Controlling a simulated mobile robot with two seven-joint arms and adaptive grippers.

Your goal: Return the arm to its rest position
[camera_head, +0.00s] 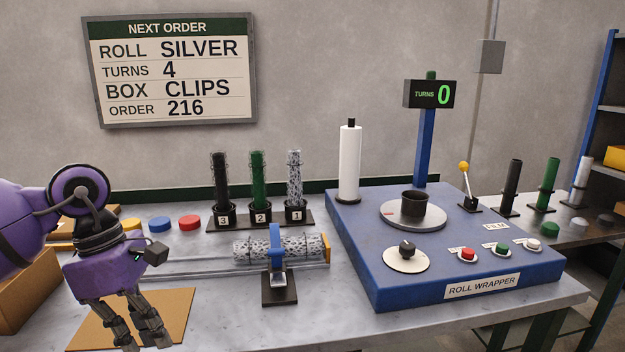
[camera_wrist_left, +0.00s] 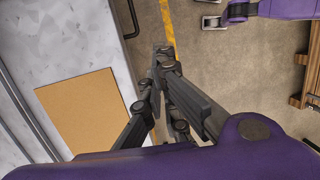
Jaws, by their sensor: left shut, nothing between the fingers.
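My left arm (camera_head: 75,215) is purple and comes in from the left in the head view. Its left gripper (camera_head: 147,344) points down over the front left of the workbench, near a flat tan board (camera_head: 180,312). In the left wrist view the fingers of the left gripper (camera_wrist_left: 162,54) are together with nothing between them. They appear over the floor beside the bench edge, and the tan board (camera_wrist_left: 80,112) lies to their left. My right gripper is in neither view.
A silver mesh roll (camera_head: 252,248) lies in a holder with a blue clamp (camera_head: 276,245). Three upright rolls stand behind it. The blue roll wrapper (camera_head: 345,225) fills the bench's right part; its counter (camera_head: 430,94) reads 0. A cardboard box (camera_head: 30,290) is at left.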

